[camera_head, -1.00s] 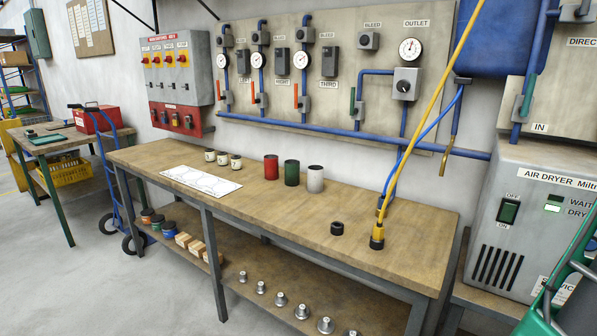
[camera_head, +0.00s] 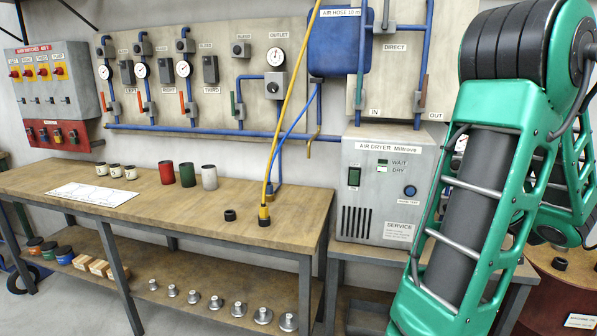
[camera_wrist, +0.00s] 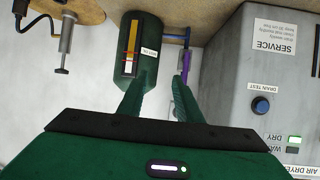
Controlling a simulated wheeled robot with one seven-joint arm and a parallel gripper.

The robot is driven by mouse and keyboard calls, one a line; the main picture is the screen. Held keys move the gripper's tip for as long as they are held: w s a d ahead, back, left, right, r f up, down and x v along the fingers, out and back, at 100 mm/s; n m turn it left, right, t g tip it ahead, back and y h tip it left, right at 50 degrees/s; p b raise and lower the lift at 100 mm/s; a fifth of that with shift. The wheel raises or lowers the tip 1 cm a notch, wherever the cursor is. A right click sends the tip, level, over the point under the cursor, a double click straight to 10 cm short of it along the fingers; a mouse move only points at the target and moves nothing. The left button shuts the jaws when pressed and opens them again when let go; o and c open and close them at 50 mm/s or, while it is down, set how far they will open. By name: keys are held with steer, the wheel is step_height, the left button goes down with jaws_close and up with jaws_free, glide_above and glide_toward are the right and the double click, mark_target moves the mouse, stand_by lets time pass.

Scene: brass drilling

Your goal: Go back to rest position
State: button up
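My gripper (camera_wrist: 158,88) shows in the wrist view, with two green fingers apart and nothing between them. Beyond the fingers are a dark green cylinder with a gauge (camera_wrist: 141,50) and a blue pipe with a purple piece (camera_wrist: 186,62). I cannot tell how far these are from the fingertips. In the head view my green arm stands folded at the right, in front of the air dryer's right side. My gripper is not visible there.
The grey air dryer (camera_head: 386,190) stands right of the wooden workbench (camera_head: 150,212); it also shows upside down in the wrist view (camera_wrist: 250,85). A yellow hose (camera_head: 290,100) hangs to the bench's right end. Cups and a white sheet (camera_head: 92,195) lie on the bench.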

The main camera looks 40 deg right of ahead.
steer(key=w+a+f+n+y, duration=0.2)
steer(key=w+a+y, duration=0.2)
steer(key=w+a, duration=0.45)
steer(key=w+a+f+n+y, duration=0.25)
steer(key=w+a, duration=0.35)
steer(key=a, duration=0.6)
steer(key=s+a+g+y, duration=0.2)
steer(key=s+a+g, duration=0.1)
steer(key=a, duration=0.9)
steer(key=s+a+g+y, duration=0.2)
steer(key=s+a, duration=0.4)
steer(key=a, duration=0.6)
steer(key=shift+s+a+n+g+y, duration=0.25)
steer(key=shift+a+n+g+y, duration=0.15)
steer(key=shift+g, duration=0.5)
steer(key=shift+r, duration=0.1)
